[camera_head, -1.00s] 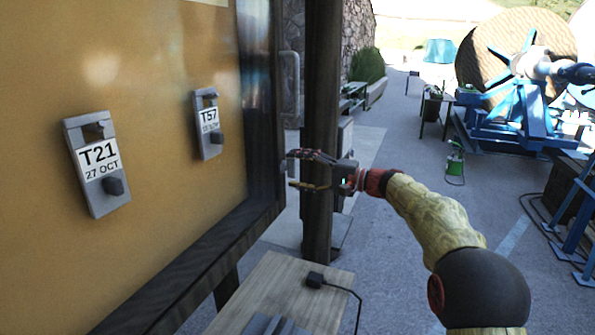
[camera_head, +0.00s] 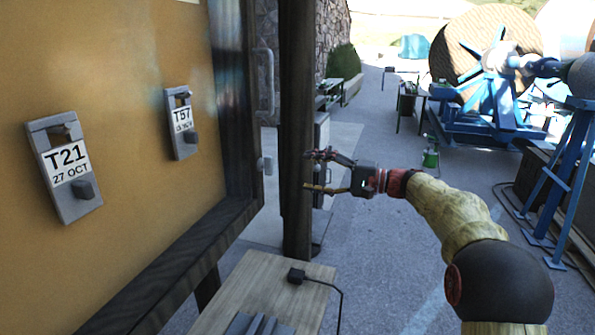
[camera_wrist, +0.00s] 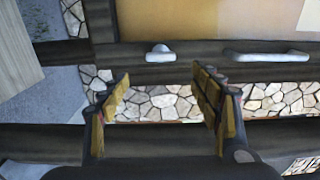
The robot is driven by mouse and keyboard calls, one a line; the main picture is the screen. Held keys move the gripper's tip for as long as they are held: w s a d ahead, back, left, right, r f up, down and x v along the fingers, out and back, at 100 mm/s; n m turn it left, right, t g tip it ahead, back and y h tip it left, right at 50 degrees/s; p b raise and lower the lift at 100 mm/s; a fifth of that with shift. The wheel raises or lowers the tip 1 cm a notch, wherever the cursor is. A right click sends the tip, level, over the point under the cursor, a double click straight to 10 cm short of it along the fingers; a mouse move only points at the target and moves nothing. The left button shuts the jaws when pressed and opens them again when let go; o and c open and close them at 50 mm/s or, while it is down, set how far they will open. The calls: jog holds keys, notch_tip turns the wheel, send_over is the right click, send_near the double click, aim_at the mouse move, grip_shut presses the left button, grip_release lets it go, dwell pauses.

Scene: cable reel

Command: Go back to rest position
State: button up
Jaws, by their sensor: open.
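My gripper (camera_head: 312,171) is open and empty in the head view, pointing left in front of a dark wooden post. In the wrist view its two yellow-padded fingers (camera_wrist: 170,100) stand wide apart with nothing between them. Beyond them show a dark frame edge with a small pale knob (camera_wrist: 159,54) and a pale bar handle (camera_wrist: 265,57).
A yellow board (camera_head: 110,190) with grey tags T21 (camera_head: 66,170) and T57 (camera_head: 181,125) fills the left. A wooden table (camera_head: 270,290) stands below. The dark post (camera_head: 297,120) is close to my gripper. A blue reel machine (camera_head: 485,105) stands at the back right. Open pavement lies between.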

jog(key=shift+s+d, duration=0.15)
jog(key=shift+d, duration=0.2)
